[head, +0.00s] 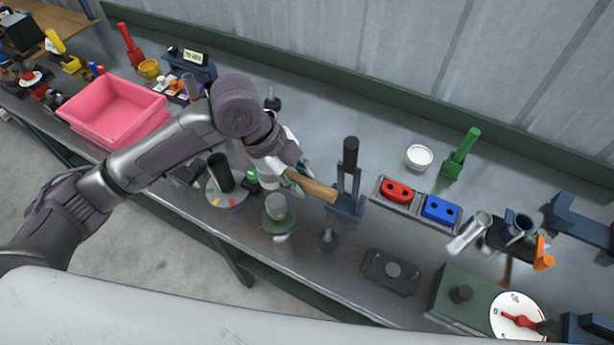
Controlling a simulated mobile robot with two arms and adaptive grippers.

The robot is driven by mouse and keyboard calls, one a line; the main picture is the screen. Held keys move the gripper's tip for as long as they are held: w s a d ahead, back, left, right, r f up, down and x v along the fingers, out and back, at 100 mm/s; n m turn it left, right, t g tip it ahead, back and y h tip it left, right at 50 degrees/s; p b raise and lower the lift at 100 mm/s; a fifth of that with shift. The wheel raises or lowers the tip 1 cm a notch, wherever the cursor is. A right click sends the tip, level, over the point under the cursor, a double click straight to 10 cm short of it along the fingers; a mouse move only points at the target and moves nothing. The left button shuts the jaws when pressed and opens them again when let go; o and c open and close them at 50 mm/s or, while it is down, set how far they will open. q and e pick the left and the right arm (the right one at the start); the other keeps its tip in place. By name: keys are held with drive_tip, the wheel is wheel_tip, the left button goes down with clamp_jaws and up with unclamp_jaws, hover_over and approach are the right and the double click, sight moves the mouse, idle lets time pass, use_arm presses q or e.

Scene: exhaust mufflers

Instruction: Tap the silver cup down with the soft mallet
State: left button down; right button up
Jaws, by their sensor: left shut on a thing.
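A small silver cup (276,205) sits upright on a round dark green stand (280,226) near the table's front edge. My left gripper (290,178) is just above and behind the cup in the picture, shut on the mallet's wooden handle (319,189). The handle points right and slightly down, its far end overlapping a dark blue clamp (347,206). I cannot clearly make out the mallet's head. The mallet and the cup look apart. My right gripper is not in view.
Left of the cup stands a round plate with a black cylinder (220,172). A pink bin (113,111) is at the far left. Red (397,191) and blue (440,209) blocks, a white bowl (419,157) and a tilted metal tube (469,233) are to the right.

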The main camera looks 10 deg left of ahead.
sight(276, 205)
use_arm(q)
drive_tip(key=shift+a, duration=0.3)
drive_tip(key=shift+d+r, duration=0.1)
drive_tip(key=shift+d, duration=0.05)
drive_tip(key=shift+x, duration=0.75)
drive_tip(key=shift+f, duration=0.4)
wheel_tip(276, 205, down, 8)
drive_tip(key=b, duration=0.3)
drive_tip(key=shift+r, duration=0.25)
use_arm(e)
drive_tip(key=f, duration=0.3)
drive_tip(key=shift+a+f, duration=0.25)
